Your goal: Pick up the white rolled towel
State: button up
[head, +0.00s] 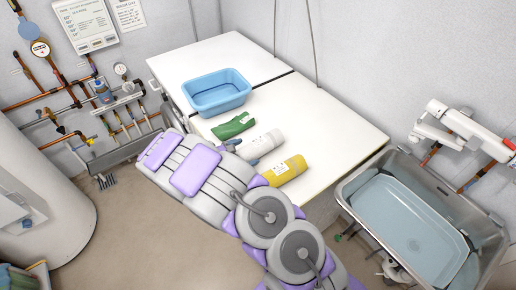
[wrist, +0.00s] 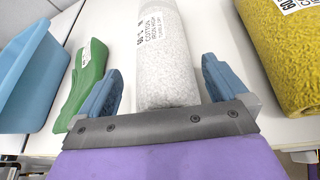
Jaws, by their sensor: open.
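The white rolled towel (head: 266,145) lies on the white counter, between a green item and a yellow roll. In the wrist view the towel (wrist: 160,35) is pale and speckled, with a printed label, and points away from me. My gripper (wrist: 161,80) is open, with one blue finger on each side of the towel's near end. A gap shows between the towel and the right finger; the left finger is also apart from it. The towel's near end is partly hidden behind the gripper's dark bar. In the head view my arm covers the counter's front edge.
A green item (head: 233,126) lies left of the towel and a yellow roll (head: 284,171) lies right of it, both close. A blue basin (head: 218,93) stands farther left. The counter (head: 325,120) behind the towel is clear. A sink (head: 410,228) stands at the right.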

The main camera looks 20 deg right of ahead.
jog(key=x, duration=0.2)
jog(key=shift+w+d+f, duration=0.1)
jog(key=shift+d, duration=0.15)
jog(key=shift+a, duration=0.1)
jog(key=shift+c, duration=0.5)
